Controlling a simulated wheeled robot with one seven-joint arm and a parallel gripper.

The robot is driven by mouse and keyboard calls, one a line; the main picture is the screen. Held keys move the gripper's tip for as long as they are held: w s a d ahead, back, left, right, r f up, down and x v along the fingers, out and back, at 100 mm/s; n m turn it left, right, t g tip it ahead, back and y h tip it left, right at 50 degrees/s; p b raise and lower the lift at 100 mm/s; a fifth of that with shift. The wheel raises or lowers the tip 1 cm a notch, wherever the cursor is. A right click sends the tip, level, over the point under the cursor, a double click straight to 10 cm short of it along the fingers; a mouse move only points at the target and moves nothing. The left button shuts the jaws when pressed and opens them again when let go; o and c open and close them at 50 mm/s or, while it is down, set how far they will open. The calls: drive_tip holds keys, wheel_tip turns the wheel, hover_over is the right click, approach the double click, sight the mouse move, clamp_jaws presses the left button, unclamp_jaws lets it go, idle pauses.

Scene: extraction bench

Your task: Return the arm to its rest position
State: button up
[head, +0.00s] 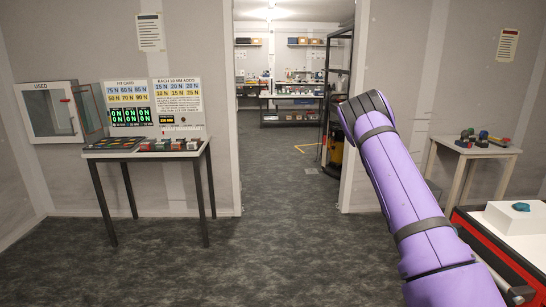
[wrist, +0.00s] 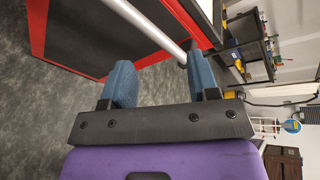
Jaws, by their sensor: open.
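My purple arm (head: 400,180) rises from the lower right of the head view toward the doorway. My gripper is not visible in the head view. In the wrist view my gripper (wrist: 158,80) shows two blue fingers, spread apart and holding nothing. A light metal bar (wrist: 150,25) passes across the view beyond the fingers; I cannot tell how close it is. A red-edged dark bench front (wrist: 85,35) lies behind them.
A bench (head: 145,152) with coloured items and force displays stands at left beside a wall cabinet (head: 52,111). A small table (head: 475,146) is at right, near a white-topped red bench (head: 515,218). The dark floor (head: 270,200) up to the doorway is clear.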

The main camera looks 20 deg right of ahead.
drive_tip(key=s+a+r+m+t+y, duration=0.2)
drive_tip(key=a+r+m+t+y, duration=0.35)
drive_tip(key=a+r+m, duration=1.5)
drive_tip(key=s+a+r+m+t+y, duration=0.1)
drive_tip(key=s+a+r, duration=0.3)
drive_tip(key=a, duration=0.4)
drive_tip(key=s+a+r+m+t+y, duration=0.2)
drive_tip(key=s+a+r+y, duration=0.2)
drive_tip(key=s+a, duration=0.3)
drive_tip(key=s+a+r+m+t+y, duration=0.1)
drive_tip(key=s+a+r, duration=0.4)
drive_tip(key=a, duration=0.6)
drive_tip(key=shift+s+a+r+m+t+y, duration=0.15)
drive_tip(key=shift+r+m+t+y, duration=0.2)
drive_tip(key=shift+r+t+y, duration=0.4)
